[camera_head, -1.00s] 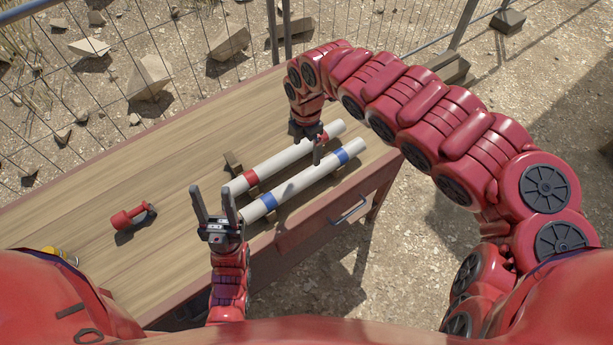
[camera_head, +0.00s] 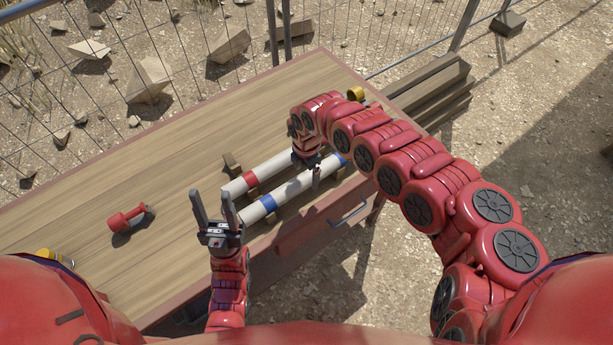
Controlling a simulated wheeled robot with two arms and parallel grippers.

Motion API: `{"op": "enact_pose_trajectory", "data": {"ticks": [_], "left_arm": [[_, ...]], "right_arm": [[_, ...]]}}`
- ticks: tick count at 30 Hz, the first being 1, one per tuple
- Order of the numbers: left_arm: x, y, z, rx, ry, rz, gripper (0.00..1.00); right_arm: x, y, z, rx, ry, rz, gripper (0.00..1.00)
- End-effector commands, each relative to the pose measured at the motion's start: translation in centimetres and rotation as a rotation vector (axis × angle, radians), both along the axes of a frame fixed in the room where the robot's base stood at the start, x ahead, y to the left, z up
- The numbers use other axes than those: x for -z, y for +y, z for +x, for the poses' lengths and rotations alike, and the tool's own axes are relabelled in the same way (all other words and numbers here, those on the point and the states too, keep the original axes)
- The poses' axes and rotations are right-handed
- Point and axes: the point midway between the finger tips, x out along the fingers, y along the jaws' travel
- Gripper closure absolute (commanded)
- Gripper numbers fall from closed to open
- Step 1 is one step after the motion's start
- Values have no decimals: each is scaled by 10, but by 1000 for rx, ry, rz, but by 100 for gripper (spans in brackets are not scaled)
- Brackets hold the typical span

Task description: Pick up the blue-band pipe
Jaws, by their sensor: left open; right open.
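The blue-band pipe (camera_head: 292,189) is a white tube with blue bands, lying on the wooden table nearer to me. The red-band pipe (camera_head: 272,168) lies beside it, farther back, roughly parallel. My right gripper (camera_head: 316,179) is open, pointing down at the right part of the blue-band pipe; its fingers are small in view and partly hidden, so contact is unclear. The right hand hides the far ends of both pipes in part. My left gripper (camera_head: 229,208) is open and empty, fingers pointing up, near the left end of the blue-band pipe.
A wooden rest (camera_head: 232,163) shows by the pipes. A red tool (camera_head: 128,218) lies on the table (camera_head: 150,165) to the left. A yellow item (camera_head: 355,93) stands behind my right arm. A drawer handle (camera_head: 348,214) juts from the table front. A wire fence stands behind.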

Motion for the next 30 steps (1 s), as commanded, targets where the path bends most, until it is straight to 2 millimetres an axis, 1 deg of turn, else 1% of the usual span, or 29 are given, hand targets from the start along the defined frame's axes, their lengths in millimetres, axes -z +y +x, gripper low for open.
{"op": "enact_pose_trajectory", "data": {"ticks": [3,6,12,13,17,18,20,21,23,24,26,27,28,30], "left_arm": [[-4,0,0,0,0,0,50],[-5,0,0,0,1,0,50],[-4,0,0,0,0,0,50],[-4,0,0,0,0,0,50],[-4,0,0,0,0,0,50],[-4,0,0,0,0,0,50],[-4,0,0,0,0,0,50],[-4,0,0,0,0,0,50],[-4,0,0,0,0,0,50],[-4,0,0,0,0,0,50],[-4,0,0,0,0,0,50],[-4,0,0,0,0,0,50],[-4,0,0,0,0,0,50],[-4,0,0,0,0,0,50]], "right_arm": [[12,1,-1,-1,2,1,6],[18,0,-1,0,2,0,6],[19,-1,0,0,0,-1,6],[18,-1,0,0,0,-1,8],[18,-1,0,0,0,-1,31],[18,-1,0,0,0,-1,39],[18,-1,0,0,0,-1,49],[18,-1,0,0,0,-1,57],[18,-1,0,1,0,-1,67],[18,-1,0,1,0,-1,75],[18,-1,0,1,0,-1,85],[18,-1,0,1,0,-1,93],[18,-1,0,1,0,-1,98],[18,-1,0,1,0,-1,100]]}}
